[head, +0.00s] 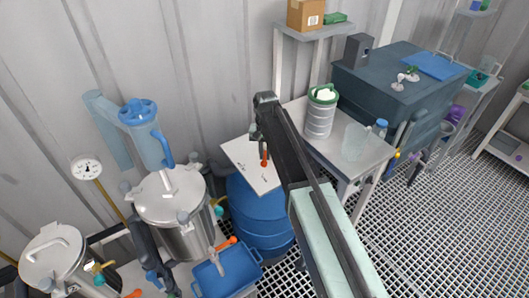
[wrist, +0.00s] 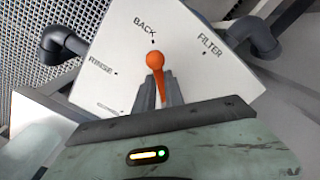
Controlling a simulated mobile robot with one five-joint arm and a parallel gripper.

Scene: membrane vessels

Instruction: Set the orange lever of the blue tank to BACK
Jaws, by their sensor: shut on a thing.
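The blue tank (head: 262,225) stands in the middle of the head view, with a white valve panel (head: 240,160) on top. The orange lever (head: 264,158) is on this panel, beside the end of my arm. In the wrist view the panel (wrist: 190,35) carries the labels RINSE, BACK and FILTER, and a fourth, partly hidden one. The orange lever (wrist: 155,62) has its round knob close to the BACK dot and points toward it. My gripper (wrist: 160,92) is shut on the lever below the knob. The lever's pivot is hidden.
A steel vessel (head: 185,235) with a blue-topped filter housing (head: 143,130) stands left of the tank. A grey table (head: 350,160) with a green-lidded canister (head: 320,112) is to the right. Dark pipes (wrist: 68,43) flank the panel. Grated floor (head: 440,220) is clear at right.

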